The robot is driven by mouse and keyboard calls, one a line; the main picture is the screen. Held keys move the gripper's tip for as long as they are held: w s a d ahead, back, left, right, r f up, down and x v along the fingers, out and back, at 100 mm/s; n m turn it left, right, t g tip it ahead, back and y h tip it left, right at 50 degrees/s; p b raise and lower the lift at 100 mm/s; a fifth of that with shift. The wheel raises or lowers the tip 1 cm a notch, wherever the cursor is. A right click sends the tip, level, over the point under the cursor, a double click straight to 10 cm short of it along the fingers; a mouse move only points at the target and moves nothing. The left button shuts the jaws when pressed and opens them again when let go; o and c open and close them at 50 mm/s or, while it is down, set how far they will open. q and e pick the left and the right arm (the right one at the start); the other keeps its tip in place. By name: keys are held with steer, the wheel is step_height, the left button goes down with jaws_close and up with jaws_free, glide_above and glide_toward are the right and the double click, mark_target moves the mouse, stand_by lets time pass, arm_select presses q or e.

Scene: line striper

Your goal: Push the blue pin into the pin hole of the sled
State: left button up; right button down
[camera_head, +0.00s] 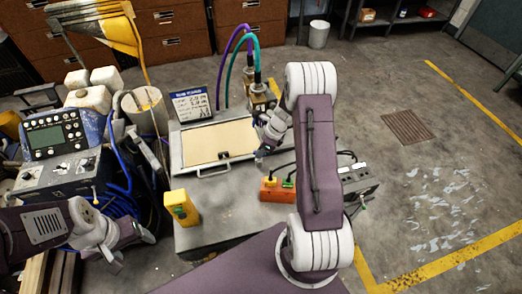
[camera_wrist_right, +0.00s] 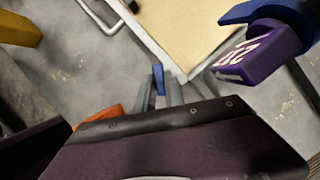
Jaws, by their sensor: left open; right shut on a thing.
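In the right wrist view, a small blue pin (camera_wrist_right: 158,79) stands up between the fingertips of my right gripper (camera_wrist_right: 161,94), which is shut on it. The pin is above the grey bench top, near the edge of the tan panel. In the head view my right gripper (camera_head: 263,150) is at the panel's right edge, and I cannot make out the pin there. I cannot identify the sled or its pin hole; my right arm covers part of the bench. My left gripper (camera_head: 133,248) is open and empty at the lower left, apart from the bench.
The tan panel (camera_head: 205,146) has a white frame and handle. A yellow box (camera_head: 181,207) and an orange box (camera_head: 272,190) stand on the bench. A purple block (camera_wrist_right: 250,58) with white marks and a blue part is at upper right in the right wrist view.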

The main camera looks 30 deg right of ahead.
steer(key=shift+f, duration=0.3)
stand_by(0.5)
steer(key=c, duration=1)
jaws_free()
steer(key=shift+r, duration=0.1)
steer(key=p+v, duration=0.6)
steer(key=v, duration=0.1)
